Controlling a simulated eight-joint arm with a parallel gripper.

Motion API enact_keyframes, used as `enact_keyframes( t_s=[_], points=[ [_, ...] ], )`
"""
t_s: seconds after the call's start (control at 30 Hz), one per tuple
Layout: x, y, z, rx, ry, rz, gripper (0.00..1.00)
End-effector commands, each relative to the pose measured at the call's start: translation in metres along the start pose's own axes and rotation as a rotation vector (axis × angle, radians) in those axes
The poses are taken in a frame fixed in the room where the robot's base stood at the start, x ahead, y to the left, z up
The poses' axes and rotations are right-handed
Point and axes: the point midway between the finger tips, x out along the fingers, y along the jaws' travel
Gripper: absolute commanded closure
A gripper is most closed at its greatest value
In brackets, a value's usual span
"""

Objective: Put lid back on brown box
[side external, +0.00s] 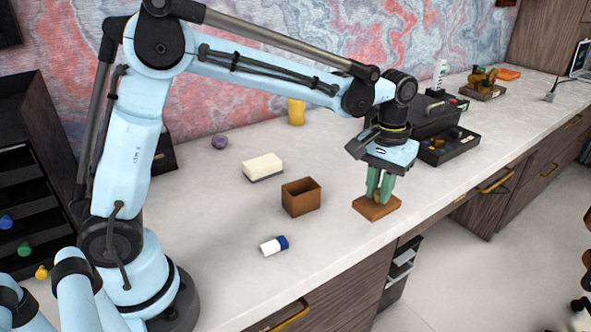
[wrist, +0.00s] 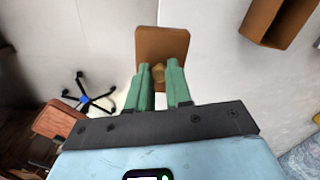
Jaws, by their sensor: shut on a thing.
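The brown box (side external: 301,200) stands open on the white counter, its top uncovered. It also shows at the upper right of the wrist view (wrist: 272,22). The flat brown lid (side external: 367,209) is to the right of the box, near the counter's front edge. The lid also shows at the top middle of the wrist view (wrist: 162,40). My gripper (side external: 380,192) points down over the lid, its green fingers (wrist: 164,76) shut on the small knob (wrist: 158,73) on the lid. I cannot tell whether the lid touches the counter or is slightly raised.
A white bottle with a blue cap (side external: 272,245) lies in front of the box. A cream block (side external: 263,167) is behind it, with a purple ball (side external: 219,142) and a yellow cup (side external: 296,112) farther back. A dark tray (side external: 445,146) stands right of my gripper. Counter between box and lid is clear.

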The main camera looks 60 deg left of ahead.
Motion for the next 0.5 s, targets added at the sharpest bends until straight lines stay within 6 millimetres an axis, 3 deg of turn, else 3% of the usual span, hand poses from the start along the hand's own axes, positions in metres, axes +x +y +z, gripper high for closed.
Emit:
enact_keyframes(
  t_s=[0.17, 0.27, 0.5],
  points=[
    [-0.008, -0.011, 0.004, -0.04, 0.0, 0.0, 1.0],
    [-0.013, -0.039, 0.001, -0.109, 0.0, 0.0, 1.0],
    [-0.024, -0.127, 0.003, -0.316, 0.0, 0.0, 1.0]
  ],
)
